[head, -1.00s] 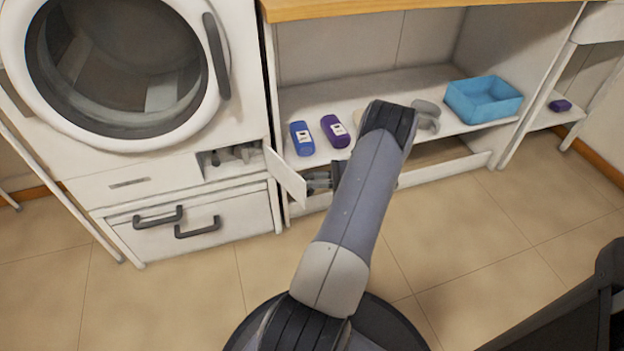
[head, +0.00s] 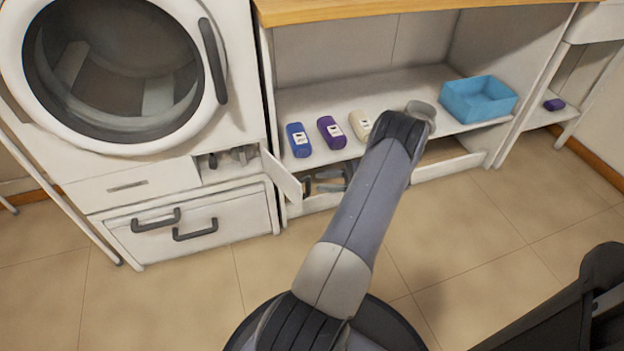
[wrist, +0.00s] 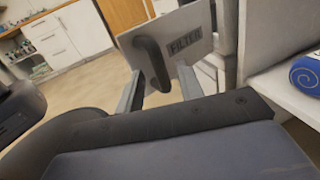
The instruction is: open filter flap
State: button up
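The filter flap (head: 283,176) is a small white door at the lower right of the washing machine, and it stands swung outward from its compartment. In the wrist view, its outer face (wrist: 190,22) carries a FILTER label and a dark curved handle (wrist: 152,62). My gripper (head: 308,185) is just right of the flap, on its outer side, partly hidden behind my arm. In the wrist view, my gripper (wrist: 160,88) has its fingers spread apart, with the handle appearing between and beyond them. I cannot tell whether they touch the flap.
The open filter compartment (head: 230,163) shows dark parts inside. The washing machine (head: 120,165) stands above a drawer with two dark handles. Right of it, a shelf (head: 340,95) holds blue, purple and cream bottles and a blue basin (head: 480,99).

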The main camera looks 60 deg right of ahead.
aim_at(309, 190)
jog(key=v, duration=0.5)
jog(key=shift+s+d+p, duration=0.25)
jog(key=shift+s+p, duration=0.05)
jog(key=shift+w+a, duration=0.1)
jog(key=b+x, duration=0.2)
jog(key=x, duration=0.8)
jog(key=shift+w+a, duration=0.2)
jog(key=shift+a, duration=0.1)
jog(key=shift+s, duration=0.15)
